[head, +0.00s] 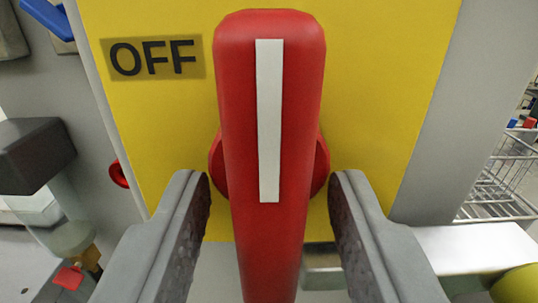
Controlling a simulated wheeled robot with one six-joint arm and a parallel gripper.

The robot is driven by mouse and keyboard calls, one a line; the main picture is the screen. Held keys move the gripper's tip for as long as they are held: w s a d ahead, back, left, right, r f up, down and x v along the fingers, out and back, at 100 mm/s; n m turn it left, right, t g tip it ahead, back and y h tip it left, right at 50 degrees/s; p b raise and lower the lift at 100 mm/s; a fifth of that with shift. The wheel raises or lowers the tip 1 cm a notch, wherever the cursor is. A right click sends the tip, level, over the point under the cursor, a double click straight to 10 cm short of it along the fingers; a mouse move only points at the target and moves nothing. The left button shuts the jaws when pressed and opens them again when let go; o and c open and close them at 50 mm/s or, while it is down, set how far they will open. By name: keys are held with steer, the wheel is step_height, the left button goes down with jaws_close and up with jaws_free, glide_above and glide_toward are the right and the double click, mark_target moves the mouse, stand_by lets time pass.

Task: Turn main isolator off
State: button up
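The main isolator's red handle (297,110), with a white stripe along it, stands upright in the middle of the head view. It sits in front of a yellow plate (385,80). A black OFF label (154,58) is on the plate, left of the handle's top. My gripper (270,195) is open, with one grey finger on each side of the handle. A gap shows between each fingertip and the handle. The handle's lower end runs out of the bottom of the view, and part of its round red hub is hidden behind it.
A grey panel borders the plate. At the left are a blue lever (48,17), a dark grey block (33,155) over a clear bowl and a small red knob (118,174). A wire basket (500,180) stands at the right, with a yellow-green rounded object (517,285) below.

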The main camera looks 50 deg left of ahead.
steer(key=shift+w+a, duration=0.15)
steer(key=shift+a, duration=0.05)
steer(key=c, duration=0.6)
